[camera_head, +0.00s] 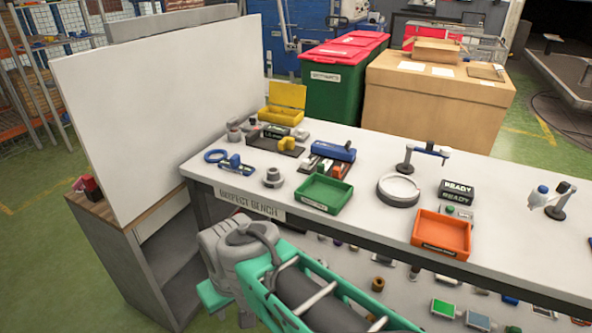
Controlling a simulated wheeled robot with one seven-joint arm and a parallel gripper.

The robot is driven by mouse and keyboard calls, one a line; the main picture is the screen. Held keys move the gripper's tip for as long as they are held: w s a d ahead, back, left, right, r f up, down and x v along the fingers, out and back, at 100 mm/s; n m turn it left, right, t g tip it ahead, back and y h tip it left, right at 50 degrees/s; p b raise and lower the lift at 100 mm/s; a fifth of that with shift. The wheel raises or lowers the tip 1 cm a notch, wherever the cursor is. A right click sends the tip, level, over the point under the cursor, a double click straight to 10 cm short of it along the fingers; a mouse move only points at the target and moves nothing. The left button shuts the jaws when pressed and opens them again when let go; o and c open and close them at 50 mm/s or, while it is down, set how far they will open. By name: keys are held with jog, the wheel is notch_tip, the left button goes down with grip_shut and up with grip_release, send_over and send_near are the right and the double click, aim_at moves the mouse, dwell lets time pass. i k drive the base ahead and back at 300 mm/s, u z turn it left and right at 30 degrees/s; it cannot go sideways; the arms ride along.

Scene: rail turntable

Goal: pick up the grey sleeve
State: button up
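A grey, round, stepped piece (272,178) stands on the white bench top (330,222) near its front edge, left of the green tray. It may be the grey sleeve, but I cannot tell for sure. More small grey round pieces (234,133) stand at the back left of the bench, near the yellow bin. My grey and teal arm (290,285) shows at the bottom, in front of the bench. My gripper is not visible.
A green tray (324,207), an orange tray (442,248) and a grey turntable ring (398,204) stand on the bench. A tall white panel (150,110) rises at left. Several small parts lie lower down, beneath the bench top. Small bare patches separate the items.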

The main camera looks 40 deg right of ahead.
aim_at(273, 173)
jog(key=u, duration=0.3)
jog(key=i, duration=1.05)
jog(key=u, duration=0.25)
